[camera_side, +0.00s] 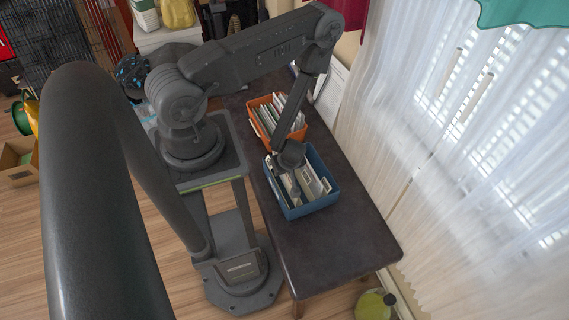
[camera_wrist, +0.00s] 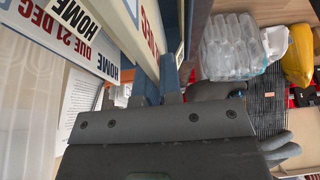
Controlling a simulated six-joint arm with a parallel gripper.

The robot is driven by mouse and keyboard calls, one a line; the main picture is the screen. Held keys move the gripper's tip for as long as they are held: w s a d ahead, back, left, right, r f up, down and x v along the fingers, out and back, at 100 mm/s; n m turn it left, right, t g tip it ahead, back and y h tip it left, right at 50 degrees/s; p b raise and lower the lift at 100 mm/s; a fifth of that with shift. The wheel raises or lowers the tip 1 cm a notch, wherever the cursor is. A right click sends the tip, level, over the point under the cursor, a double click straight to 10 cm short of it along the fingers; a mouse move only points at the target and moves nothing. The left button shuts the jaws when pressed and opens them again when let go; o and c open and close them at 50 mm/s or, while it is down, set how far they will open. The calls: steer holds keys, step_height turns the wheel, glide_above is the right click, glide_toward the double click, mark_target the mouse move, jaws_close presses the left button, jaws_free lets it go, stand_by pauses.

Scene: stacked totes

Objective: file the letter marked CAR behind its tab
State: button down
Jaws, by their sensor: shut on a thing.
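The blue tote (camera_side: 312,207) stands on the dark table and holds several upright cards and letters (camera_side: 308,184). My gripper (camera_side: 291,165) is down at the blue tote's contents, and its fingertips are hard to make out in the side view. In the wrist view my gripper (camera_wrist: 157,92) is shut on a thin pale letter, seen nearly edge-on between the fingers. I cannot read its mark. Close beside it, large cards read HOME (camera_wrist: 75,15) and DUE 21 DEC in red. No CAR marking or tab is readable in either view.
An orange tote (camera_side: 254,122) with several upright papers stands behind the blue one. The table's front part (camera_side: 335,250) is clear. A white curtain (camera_side: 440,130) hangs to the right. A clear bag of bottles (camera_wrist: 230,45) shows in the wrist view.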

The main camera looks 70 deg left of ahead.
steer(key=shift+f, duration=0.1)
steer(key=c, duration=1.2)
jaws_free()
steer(key=v, duration=1.4)
steer(key=shift+a, duration=0.1)
